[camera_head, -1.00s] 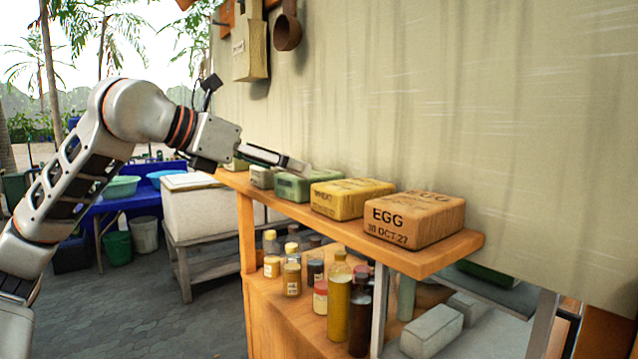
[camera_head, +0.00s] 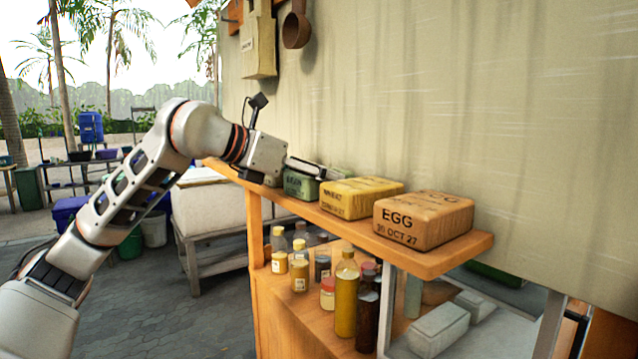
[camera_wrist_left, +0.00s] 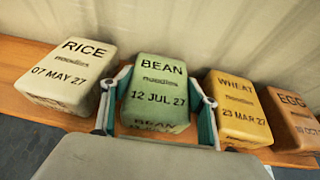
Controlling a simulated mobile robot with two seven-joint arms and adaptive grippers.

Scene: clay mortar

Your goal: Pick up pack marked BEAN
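The green pack marked BEAN (camera_wrist_left: 160,85) lies on the wooden shelf between the RICE and WHEAT packs. In the head view the BEAN pack (camera_head: 300,184) is partly hidden by my left gripper (camera_head: 312,168). In the left wrist view, the fingers of my left gripper (camera_wrist_left: 160,100) stand apart, one along each side of the BEAN pack, very close to it. Whether the pads touch its sides is hard to tell. The pack still rests on the shelf. My right gripper is in neither view.
The RICE pack (camera_wrist_left: 72,77) is left of the left finger. The yellow WHEAT pack (camera_wrist_left: 238,108) is close to the right finger, with the EGG pack (camera_head: 424,218) beyond it. A wall rises behind the shelf (camera_head: 455,255). Bottles and jars (camera_head: 345,295) stand below.

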